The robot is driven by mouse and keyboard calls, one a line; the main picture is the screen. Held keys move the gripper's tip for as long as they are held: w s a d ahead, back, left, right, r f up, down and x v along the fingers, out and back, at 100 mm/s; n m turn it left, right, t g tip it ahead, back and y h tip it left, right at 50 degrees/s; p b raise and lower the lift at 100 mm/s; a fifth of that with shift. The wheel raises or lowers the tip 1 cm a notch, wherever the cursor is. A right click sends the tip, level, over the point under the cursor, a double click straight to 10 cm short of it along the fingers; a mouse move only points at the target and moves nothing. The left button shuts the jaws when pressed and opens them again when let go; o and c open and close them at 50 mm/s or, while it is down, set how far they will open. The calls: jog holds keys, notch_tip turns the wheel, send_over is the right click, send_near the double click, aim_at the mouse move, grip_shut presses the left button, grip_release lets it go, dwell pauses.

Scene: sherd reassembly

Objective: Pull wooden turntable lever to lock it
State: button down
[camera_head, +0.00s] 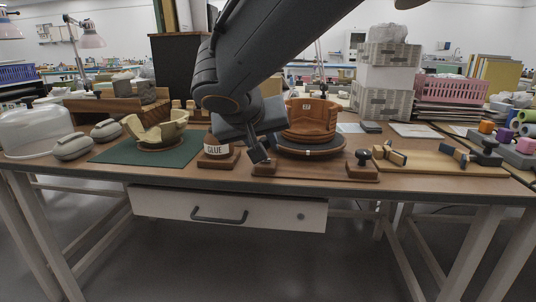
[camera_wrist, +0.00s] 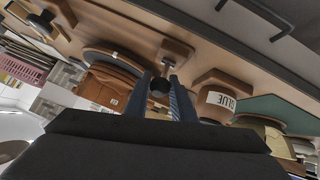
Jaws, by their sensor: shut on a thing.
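The turntable (camera_head: 310,151) is a dark round disc on a wooden base at the middle of the bench, with a brown, partly built pot (camera_head: 310,118) on it. In the upside-down wrist view its disc (camera_wrist: 100,57) is left of my fingers. My gripper (camera_head: 260,157) is at the turntable's front left. In the wrist view my gripper (camera_wrist: 161,92) is shut on a black ball knob (camera_wrist: 159,84), which I take to be the lever's handle. A wooden block (camera_wrist: 177,49) is just beyond it. My fingers hide the knob in the head view.
A glue pot (camera_head: 216,150) stands close left of my gripper. A second black knob (camera_head: 362,156) stands on a wooden block at right. A cream sherd bowl (camera_head: 160,132) sits on a green mat (camera_head: 115,154). Wooden clamps (camera_head: 389,154) lie on a board farther right.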

jog(key=shift+b, duration=0.3)
jog(key=c, duration=1.5)
grip_release()
jog(key=shift+s, duration=0.1)
jog(key=p+v, duration=0.2)
jog(key=v, duration=0.5)
jog(key=shift+s+a+r, duration=0.1)
jog(key=shift+s+r, duration=0.05)
jog(key=shift+s, duration=0.15)
